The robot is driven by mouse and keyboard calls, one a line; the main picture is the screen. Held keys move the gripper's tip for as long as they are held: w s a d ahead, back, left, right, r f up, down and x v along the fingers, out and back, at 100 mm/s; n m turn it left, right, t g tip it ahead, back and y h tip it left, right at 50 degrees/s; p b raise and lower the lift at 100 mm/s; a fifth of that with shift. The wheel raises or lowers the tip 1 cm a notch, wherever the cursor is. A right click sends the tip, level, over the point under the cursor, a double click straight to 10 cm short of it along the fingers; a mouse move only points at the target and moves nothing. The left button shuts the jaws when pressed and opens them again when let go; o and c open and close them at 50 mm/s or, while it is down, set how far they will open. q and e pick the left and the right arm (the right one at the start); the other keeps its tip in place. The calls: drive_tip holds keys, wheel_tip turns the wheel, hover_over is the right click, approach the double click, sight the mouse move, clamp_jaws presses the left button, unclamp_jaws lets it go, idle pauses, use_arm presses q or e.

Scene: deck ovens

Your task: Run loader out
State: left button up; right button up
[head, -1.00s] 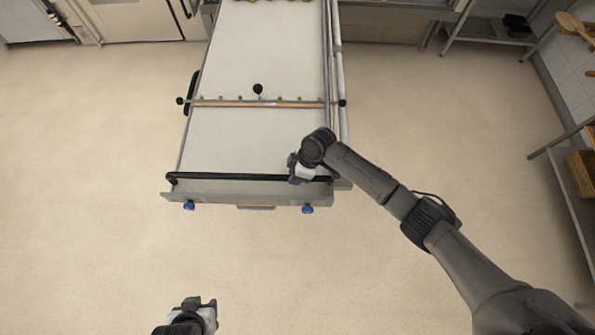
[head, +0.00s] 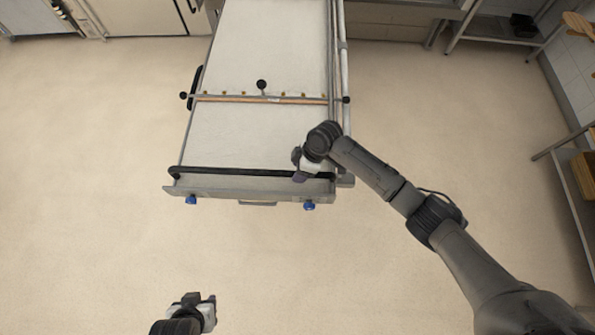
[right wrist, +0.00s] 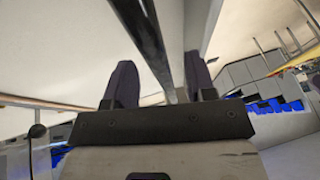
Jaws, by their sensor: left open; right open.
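The loader (head: 240,140) is a long pale belt table with a metal frame, running away from me in the head view. A black handle bar (head: 230,171) spans its near end, with two blue knobs below. My right gripper (head: 300,169) is at the right end of this bar. In the right wrist view, its two dark fingers (right wrist: 160,85) stand apart, and a dark bar (right wrist: 145,40) runs between them in the picture; contact cannot be told. My left gripper (head: 205,303) is open and empty over the floor, at the bottom of the head view, clear of the loader.
A crossbar with a black knob (head: 261,84) spans the loader's belt. An oven front (head: 140,18) stands at the far left. Metal shelving (head: 490,35) is at the far right, with a rack at the right edge. Floor (head: 90,170) on both sides is clear.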

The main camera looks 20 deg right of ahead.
drive_tip(key=b+v, duration=0.2)
drive_tip(key=v, duration=1)
idle(0.3)
